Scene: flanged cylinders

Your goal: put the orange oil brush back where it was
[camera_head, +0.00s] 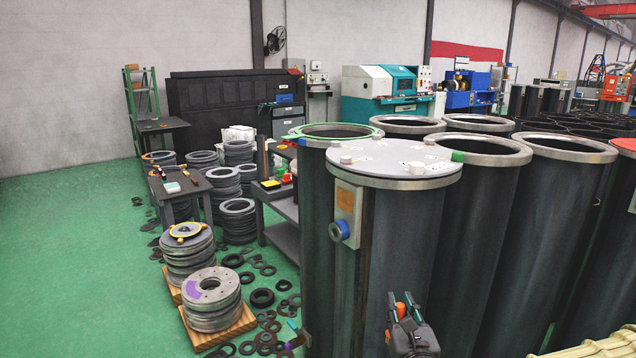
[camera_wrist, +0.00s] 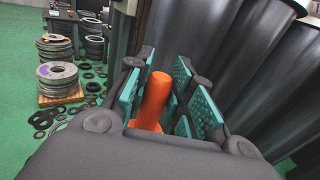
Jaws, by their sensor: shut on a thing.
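My gripper (camera_wrist: 160,98) is shut on the orange oil brush (camera_wrist: 154,98), whose orange handle stands between the teal finger pads in the wrist view. The brush's lower part is hidden by my gripper. In the head view my gripper (camera_head: 405,318) is low at the bottom, in front of the dark capped cylinder, and a small bit of the orange brush (camera_head: 400,310) shows at its fingers. A small table (camera_head: 180,183) at the left holds a few tools, one with a reddish end, too small to make out.
Tall dark flanged cylinders (camera_head: 480,215) fill the right; the nearest has a grey lid (camera_head: 395,160) and a blue fitting (camera_head: 340,230). A grey shelf cart (camera_head: 285,240) stands behind. Flange stacks on pallets (camera_head: 212,300) and loose rings crowd the middle floor. Green floor (camera_head: 70,250) is clear at left.

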